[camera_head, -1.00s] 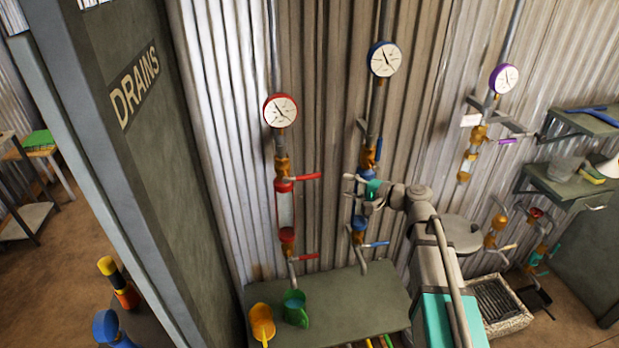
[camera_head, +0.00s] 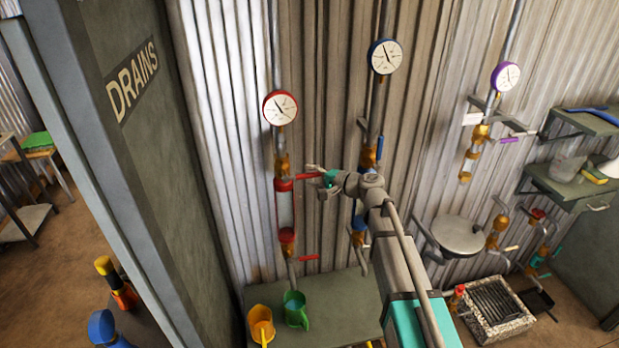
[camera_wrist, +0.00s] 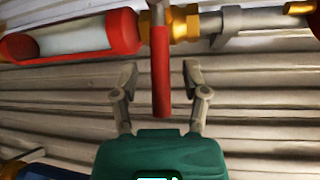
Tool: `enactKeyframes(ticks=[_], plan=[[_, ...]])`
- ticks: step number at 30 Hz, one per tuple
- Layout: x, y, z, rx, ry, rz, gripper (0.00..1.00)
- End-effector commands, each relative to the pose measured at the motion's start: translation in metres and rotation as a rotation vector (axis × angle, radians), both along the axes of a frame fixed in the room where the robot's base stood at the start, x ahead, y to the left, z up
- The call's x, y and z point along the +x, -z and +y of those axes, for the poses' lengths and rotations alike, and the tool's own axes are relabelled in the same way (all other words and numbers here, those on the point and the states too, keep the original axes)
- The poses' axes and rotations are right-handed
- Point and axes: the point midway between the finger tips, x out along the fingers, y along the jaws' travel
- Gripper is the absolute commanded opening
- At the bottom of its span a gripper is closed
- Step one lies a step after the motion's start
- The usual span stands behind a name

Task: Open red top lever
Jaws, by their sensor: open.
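The red top lever (camera_head: 306,177) sticks out to the right from the top of the red-capped sight tube (camera_head: 285,205) on the left pipe. In the wrist view the red lever (camera_wrist: 161,75) points down between the two fingers of my gripper (camera_wrist: 160,78). My gripper also shows in the head view (camera_head: 312,172), at the lever's outer end. The fingers are open, one on each side of the lever's end, with gaps on both sides. The brass fitting (camera_wrist: 184,24) joins the tube beside the lever.
A red lower lever (camera_head: 308,258) is below on the same pipe. The blue-gauge pipe (camera_head: 384,57) stands close to the right. Corrugated wall lies behind.

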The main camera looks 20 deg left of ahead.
Motion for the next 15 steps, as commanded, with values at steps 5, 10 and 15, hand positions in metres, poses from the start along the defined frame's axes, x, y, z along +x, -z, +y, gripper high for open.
enactKeyframes(ticks=[5,10,15], plan=[[0.0012,0.0009,0.0062,0.000,0.000,0.000,0.58],[0.0012,0.0009,0.0064,0.000,0.000,0.000,0.58],[0.0012,0.0008,0.0062,0.000,0.000,0.000,0.45]])
